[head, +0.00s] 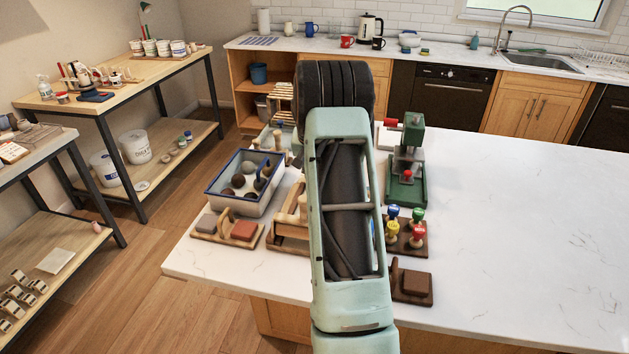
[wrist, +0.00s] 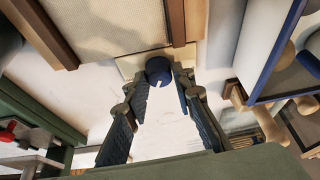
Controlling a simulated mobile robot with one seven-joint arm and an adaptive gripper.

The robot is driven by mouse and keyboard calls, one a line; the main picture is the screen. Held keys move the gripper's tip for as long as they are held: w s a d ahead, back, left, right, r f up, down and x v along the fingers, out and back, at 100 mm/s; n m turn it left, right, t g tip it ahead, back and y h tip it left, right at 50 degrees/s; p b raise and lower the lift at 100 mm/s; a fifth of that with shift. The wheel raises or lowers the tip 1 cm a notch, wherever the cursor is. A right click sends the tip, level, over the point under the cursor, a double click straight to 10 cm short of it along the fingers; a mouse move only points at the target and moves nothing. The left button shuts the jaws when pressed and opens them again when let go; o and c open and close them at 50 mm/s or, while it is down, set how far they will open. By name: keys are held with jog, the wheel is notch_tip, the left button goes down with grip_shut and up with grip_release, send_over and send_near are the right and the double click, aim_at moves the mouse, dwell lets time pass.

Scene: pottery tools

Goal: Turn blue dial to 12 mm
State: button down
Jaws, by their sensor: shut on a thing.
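The blue dial (wrist: 158,69) is a small round knob with a white mark on its edge, in the upper middle of the wrist view. It sits at a pale plate (wrist: 130,66) at the end of a wood-framed device with a cream, cloth-like bed (wrist: 95,28). My gripper (wrist: 160,83) has its two dark fingers on either side of the dial, shut on it at the tips. No scale numbers are readable. In the head view my arm hides the dial and the gripper; part of the wooden device (head: 287,232) shows left of the arm.
A green press (head: 407,185) and colored stamps (head: 391,213) stand to the right. The counter's right side is clear.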

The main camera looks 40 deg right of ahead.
jog(key=m, duration=0.1)
jog(key=m+g+b, duration=0.1)
jog(key=m, duration=0.1)
jog(key=shift+w+a+f+m+h, duration=0.1)
jog(key=shift+w+a+m+h, duration=0.05)
jog(key=shift+m+h, duration=0.2)
jog(key=shift+m+g+h, duration=0.25)
jog(key=shift+m+g, duration=0.45)
jog(key=shift+m, duration=0.85)
jog(key=c, duration=1.7)
grip_release()
jog(key=shift+o, duration=0.2)
jog(key=v, duration=1.2)
